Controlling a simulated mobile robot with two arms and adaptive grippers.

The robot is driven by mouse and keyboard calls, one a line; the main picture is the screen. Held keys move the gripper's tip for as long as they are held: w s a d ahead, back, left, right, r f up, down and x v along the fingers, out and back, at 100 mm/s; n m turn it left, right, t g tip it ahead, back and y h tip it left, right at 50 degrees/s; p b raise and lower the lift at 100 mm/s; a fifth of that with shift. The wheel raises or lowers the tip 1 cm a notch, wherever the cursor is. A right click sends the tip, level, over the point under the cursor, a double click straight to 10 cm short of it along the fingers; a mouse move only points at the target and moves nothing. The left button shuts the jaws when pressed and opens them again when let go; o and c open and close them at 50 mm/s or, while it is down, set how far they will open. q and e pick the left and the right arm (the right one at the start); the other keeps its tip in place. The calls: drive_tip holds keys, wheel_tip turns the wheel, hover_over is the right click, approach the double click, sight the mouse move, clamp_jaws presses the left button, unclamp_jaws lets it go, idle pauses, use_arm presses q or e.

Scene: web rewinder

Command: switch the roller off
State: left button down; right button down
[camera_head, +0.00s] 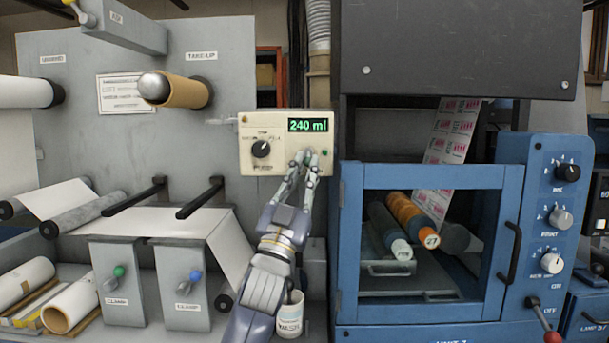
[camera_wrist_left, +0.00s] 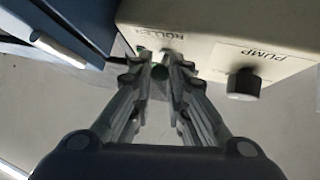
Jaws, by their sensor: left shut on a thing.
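The cream control box (camera_head: 254,155) hangs on the grey machine and has a green display reading 240 ml. In the left wrist view, its underside-facing panel (camera_wrist_left: 210,45) carries the labels ROLLER and PUMP. My left gripper (camera_head: 307,157) reaches up from below to the right part of the box. In the left wrist view, its fingers (camera_wrist_left: 160,64) close around a small roller switch (camera_wrist_left: 165,52) by the ROLLER label. The fingers mostly hide the switch, so its position cannot be told. My right gripper is not in view.
A black pump knob (camera_head: 261,148) sits left of the gripper on the box. A small green lamp or button (camera_head: 324,152) is close to its right. A blue cabinet (camera_head: 349,230) with a windowed door stands right of my arm. A white cup (camera_head: 290,315) stands below.

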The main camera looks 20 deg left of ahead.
use_arm(q)
drive_tip(key=c, duration=1.5)
unclamp_jaws()
drive_tip(key=v, duration=1.2)
